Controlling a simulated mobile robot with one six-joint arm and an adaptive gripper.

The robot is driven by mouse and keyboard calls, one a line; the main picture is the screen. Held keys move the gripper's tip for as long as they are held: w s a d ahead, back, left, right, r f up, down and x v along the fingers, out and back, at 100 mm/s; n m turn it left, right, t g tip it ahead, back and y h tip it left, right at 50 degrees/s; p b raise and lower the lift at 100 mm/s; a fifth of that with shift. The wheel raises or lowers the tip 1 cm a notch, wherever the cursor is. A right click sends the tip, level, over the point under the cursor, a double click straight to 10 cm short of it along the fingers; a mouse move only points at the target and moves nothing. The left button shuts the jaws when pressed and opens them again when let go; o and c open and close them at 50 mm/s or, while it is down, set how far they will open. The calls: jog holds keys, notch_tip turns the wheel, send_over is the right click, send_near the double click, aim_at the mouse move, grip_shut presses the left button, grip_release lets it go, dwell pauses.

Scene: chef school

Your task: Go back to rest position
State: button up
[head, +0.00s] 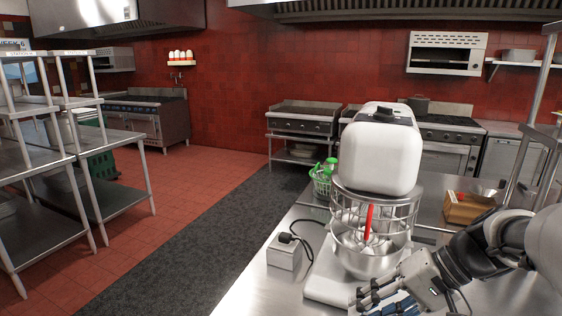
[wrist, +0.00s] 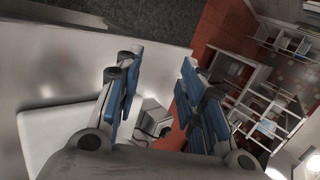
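My gripper (head: 378,300) is at the lower right of the head view, low in front of the stand mixer's base and bowl. In the wrist view its two blue-padded fingers (wrist: 156,100) are spread apart with nothing between them. The white stand mixer (head: 377,155) stands on the steel counter. Its steel bowl (head: 368,258) sits under the mixer head inside a wire guard, with a red-handled utensil (head: 369,222) in it. My arm reaches in from the right edge of the head view.
A grey socket box (head: 284,253) with a black plug stands left of the mixer. Steel shelves (head: 100,190) stand at left. The dark floor mat (head: 215,250) is clear.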

jog(key=s+a+n+t+h, duration=0.2)
jog(key=s+h, duration=0.6)
jog(key=s, duration=0.9)
jog(key=shift+a+f+n+t, duration=0.2)
jog(key=shift+f+n+t, duration=0.05)
jog(key=shift+n+t, duration=0.25)
jog(key=shift+c, duration=0.2)
dwell(0.5)
